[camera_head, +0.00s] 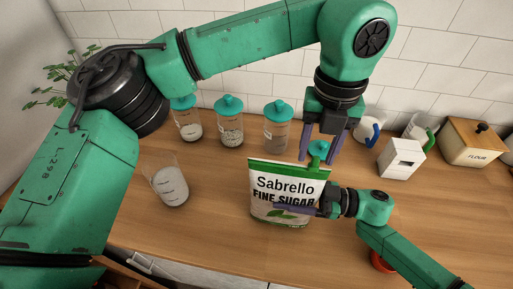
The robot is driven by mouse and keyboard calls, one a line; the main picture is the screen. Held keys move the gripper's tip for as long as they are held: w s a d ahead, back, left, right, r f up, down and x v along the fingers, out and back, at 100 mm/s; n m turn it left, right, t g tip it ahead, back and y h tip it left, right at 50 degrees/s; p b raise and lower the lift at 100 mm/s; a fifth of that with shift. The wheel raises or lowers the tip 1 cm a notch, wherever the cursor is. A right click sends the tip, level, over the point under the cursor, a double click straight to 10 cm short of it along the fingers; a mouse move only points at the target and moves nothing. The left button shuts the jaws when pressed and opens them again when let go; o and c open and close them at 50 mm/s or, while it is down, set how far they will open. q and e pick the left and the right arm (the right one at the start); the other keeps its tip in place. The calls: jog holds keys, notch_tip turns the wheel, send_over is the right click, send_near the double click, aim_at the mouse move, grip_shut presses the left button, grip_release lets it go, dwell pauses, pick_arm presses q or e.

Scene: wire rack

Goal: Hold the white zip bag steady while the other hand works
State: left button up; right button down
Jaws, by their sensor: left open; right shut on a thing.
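The white zip bag (262,202), with a green top band and the print "Sabrello FINE SUGAR", stands upright on the wooden counter. My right gripper (285,208) comes in from the right and is shut on the bag across its lower middle. One dark finger lies over the front print; the other finger is hidden. My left gripper (321,153) points down just above and behind the bag's top right corner, open. A teal knobbed piece (318,149) shows between its fingers; I cannot tell whether it touches them. The bag's lower right side is hidden by my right gripper.
A clear measuring beaker (169,187) with pale contents stands left on the counter (205,235). Three teal-lidded jars (229,122) line the back wall. A white box (401,160), mugs (372,131) and a wooden flour box (474,147) stand right. Free counter lies between beaker and bag.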

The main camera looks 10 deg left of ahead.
pick_arm(q)
jog(key=shift+r, duration=3)
notch_tip(320, 180, up, 12)
pick_arm(e)
grip_release()
jog(key=shift+d, duration=0.1)
